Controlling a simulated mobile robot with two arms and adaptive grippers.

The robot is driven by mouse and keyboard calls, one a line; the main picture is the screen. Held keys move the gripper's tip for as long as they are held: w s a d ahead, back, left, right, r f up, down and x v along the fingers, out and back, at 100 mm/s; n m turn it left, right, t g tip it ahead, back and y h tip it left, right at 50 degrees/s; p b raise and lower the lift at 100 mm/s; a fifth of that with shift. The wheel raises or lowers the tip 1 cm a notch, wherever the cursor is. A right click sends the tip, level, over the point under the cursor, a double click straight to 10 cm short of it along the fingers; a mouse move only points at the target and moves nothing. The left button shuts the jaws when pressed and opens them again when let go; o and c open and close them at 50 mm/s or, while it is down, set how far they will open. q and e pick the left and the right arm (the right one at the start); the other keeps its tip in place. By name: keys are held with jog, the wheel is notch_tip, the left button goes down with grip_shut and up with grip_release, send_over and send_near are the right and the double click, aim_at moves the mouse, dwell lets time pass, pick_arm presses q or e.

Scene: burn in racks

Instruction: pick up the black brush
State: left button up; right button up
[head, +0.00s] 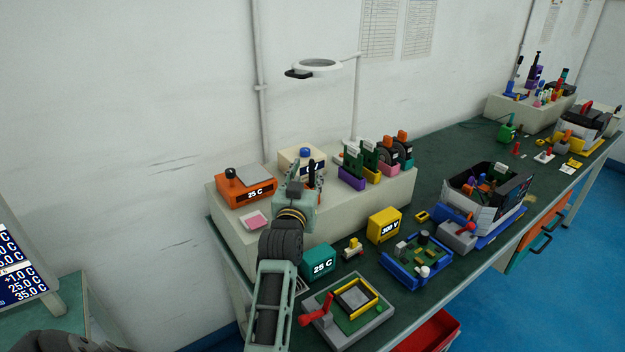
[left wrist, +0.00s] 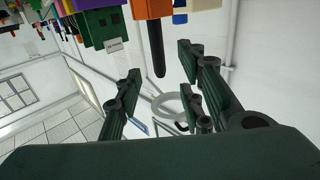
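My left gripper (head: 303,175) is over the beige shelf box, in front of the items at the back of the bench. It also shows in the left wrist view (left wrist: 160,75), with its dark green fingers spread wide and nothing held. In that upside-down view a slim black handle (left wrist: 157,52), which looks like the black brush, sticks out of an orange holder (left wrist: 152,9). Its end lies between the fingertips in the picture, with gaps on both sides; I see no contact. In the head view the gripper largely hides this spot.
On the shelf box (head: 235,232) stand an orange 25 C unit (head: 246,187), a magnifier lamp (head: 318,68) and upright green boards in coloured holders (head: 369,157). Below are a teal 25 C block (head: 318,263), a yellow 300 V block (head: 384,225) and a blue-framed board (head: 418,262).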

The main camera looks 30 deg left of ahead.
aim_at(311, 169)
pick_arm(q)
jog(key=x, duration=0.3)
jog(key=p+x, duration=0.1)
jog(key=shift+w+a+f, duration=0.15)
jog(key=shift+w+f, duration=0.15)
jog(key=shift+f, duration=0.05)
jog(key=shift+w+a+r, duration=0.15)
jog(key=shift+w, duration=0.35)
jog(key=shift+w+a, duration=0.1)
jog(key=shift+c, duration=0.6)
grip_shut()
